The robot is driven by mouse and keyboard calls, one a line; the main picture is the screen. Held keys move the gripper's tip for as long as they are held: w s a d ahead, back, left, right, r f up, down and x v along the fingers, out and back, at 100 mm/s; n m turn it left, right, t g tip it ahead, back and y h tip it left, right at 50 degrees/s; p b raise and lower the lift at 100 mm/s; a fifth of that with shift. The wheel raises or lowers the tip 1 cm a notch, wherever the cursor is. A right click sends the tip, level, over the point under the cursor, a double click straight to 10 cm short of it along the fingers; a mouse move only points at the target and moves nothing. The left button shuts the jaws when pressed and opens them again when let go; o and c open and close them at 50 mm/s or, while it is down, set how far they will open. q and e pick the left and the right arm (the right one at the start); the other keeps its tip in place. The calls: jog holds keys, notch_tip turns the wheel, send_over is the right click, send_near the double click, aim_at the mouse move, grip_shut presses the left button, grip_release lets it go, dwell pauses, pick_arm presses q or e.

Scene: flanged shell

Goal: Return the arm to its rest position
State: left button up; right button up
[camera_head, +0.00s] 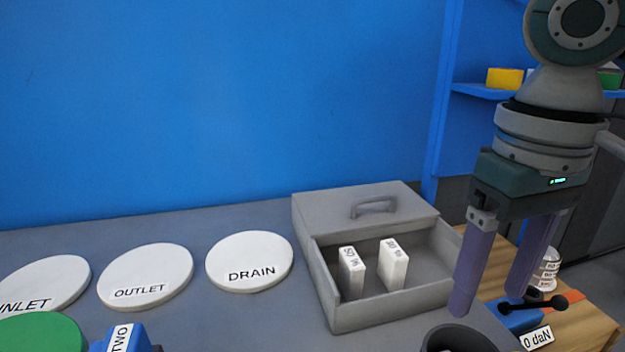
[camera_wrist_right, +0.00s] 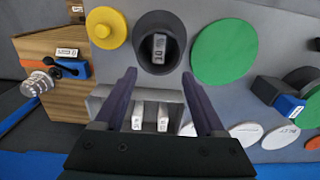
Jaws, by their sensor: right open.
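My right gripper (camera_head: 490,300) hangs from the right arm at the right side of the head view, with its two purple fingers apart and nothing between them. It is over the right end of the grey open box (camera_head: 385,318). In the right wrist view the spread fingers (camera_wrist_right: 165,85) show with the box behind them. Two white labelled blocks (camera_head: 352,272) stand in the box. My left gripper is not in view.
White discs marked INLET (camera_head: 45,283), OUTLET (camera_head: 145,277) and DRAIN (camera_head: 249,262) lie on the grey table. A green disc (camera_head: 45,335) and a blue block marked TWO (camera_head: 115,340) are front left. A wooden board with a black-handled blue device (camera_head: 520,316) is at right. A blue wall stands behind.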

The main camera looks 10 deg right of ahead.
jog(key=s+a+f+n+t+y+p, duration=0.25)
jog(key=s+a+n+p, duration=0.2)
jog(key=s+a, duration=0.55)
jog(key=s+d+r+m+t+h+p, duration=0.1)
jog(key=s+d+r+m+h+p, duration=0.2)
jog(key=s+d, duration=0.35)
notch_tip(320, 180, up, 37)
jog(key=p, duration=3.7)
jog(key=shift+w+d+y+p, duration=0.2)
jog(key=shift+w+y+p, duration=0.1)
jog(key=shift+y+p, duration=0.1)
jog(key=shift+m, duration=0.25)
jog(key=shift+c, duration=0.3)
